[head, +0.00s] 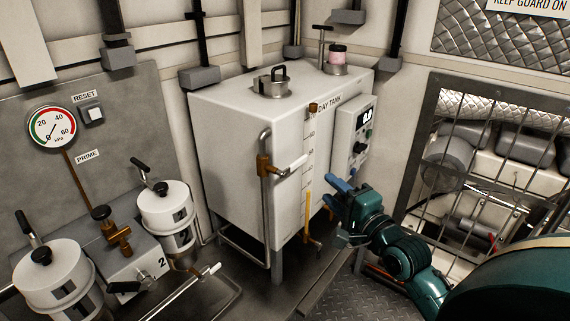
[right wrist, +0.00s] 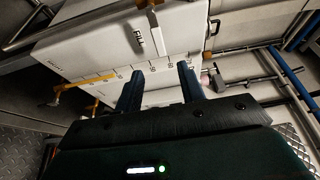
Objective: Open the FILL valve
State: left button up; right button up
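The FILL valve has a brass body (head: 265,166) on the upright pipe at the tank's front left edge. Its white lever (head: 291,166) points right and slightly up in the head view. The right wrist view shows a white lever marked FILL (right wrist: 158,40) beyond my fingertips. My right gripper (head: 336,195) is right of and below the lever in the head view, apart from it. Its two blue fingers stand apart with nothing between them, as the right wrist view (right wrist: 158,78) also shows. My left gripper is not in view.
The white day tank (head: 235,135) carries a control box (head: 352,135) on its right side. A yellow lever (head: 307,214) stands low at its front. White canisters (head: 165,210) and a gauge (head: 51,128) are at left. A barred guard (head: 480,190) is at right.

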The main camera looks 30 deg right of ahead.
aim_at(300, 163)
jog(key=w, duration=1.2)
jog(key=shift+p, duration=0.3)
jog(key=shift+c, duration=0.2)
grip_shut()
